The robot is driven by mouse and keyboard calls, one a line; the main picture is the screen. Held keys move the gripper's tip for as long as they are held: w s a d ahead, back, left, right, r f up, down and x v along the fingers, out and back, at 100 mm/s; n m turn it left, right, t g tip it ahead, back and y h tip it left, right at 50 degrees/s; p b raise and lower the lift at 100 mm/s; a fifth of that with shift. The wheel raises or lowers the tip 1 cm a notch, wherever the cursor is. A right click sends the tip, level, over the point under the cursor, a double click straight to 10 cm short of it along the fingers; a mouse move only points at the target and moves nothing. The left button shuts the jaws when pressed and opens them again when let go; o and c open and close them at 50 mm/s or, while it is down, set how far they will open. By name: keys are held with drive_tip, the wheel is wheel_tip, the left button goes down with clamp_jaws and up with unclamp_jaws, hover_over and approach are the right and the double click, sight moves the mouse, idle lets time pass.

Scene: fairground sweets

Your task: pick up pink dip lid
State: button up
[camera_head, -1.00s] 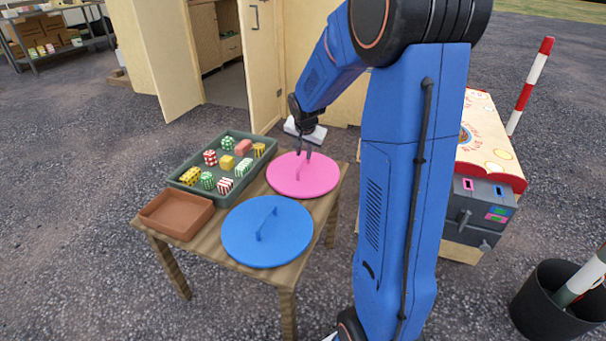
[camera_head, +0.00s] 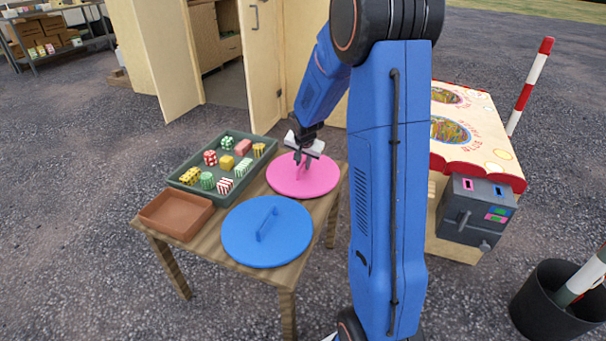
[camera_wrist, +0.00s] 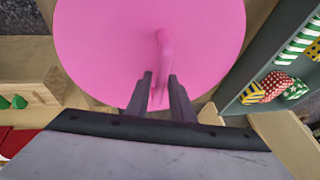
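The pink dip lid (camera_head: 318,184) is a round pink disc with an upright bar handle. It lies flat on the wooden table at the back right corner. My gripper (camera_head: 300,162) is over the lid, close to its handle. In the wrist view, the lid (camera_wrist: 115,45) fills the upper middle, and its handle (camera_wrist: 163,55) runs up between and beyond my fingertips. My gripper's fingers (camera_wrist: 160,82) are apart, with a gap between them, one on each side of the handle's near end. I cannot tell whether they touch it.
A blue lid (camera_head: 285,243) with a similar handle lies at the table's front. A green tray (camera_head: 180,185) of wrapped sweets and an empty brown tray (camera_head: 150,215) are on the left. A fairground stall (camera_head: 480,150) stands right of my arm.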

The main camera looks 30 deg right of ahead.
clamp_jaws()
drive_tip(key=shift+r, duration=0.15)
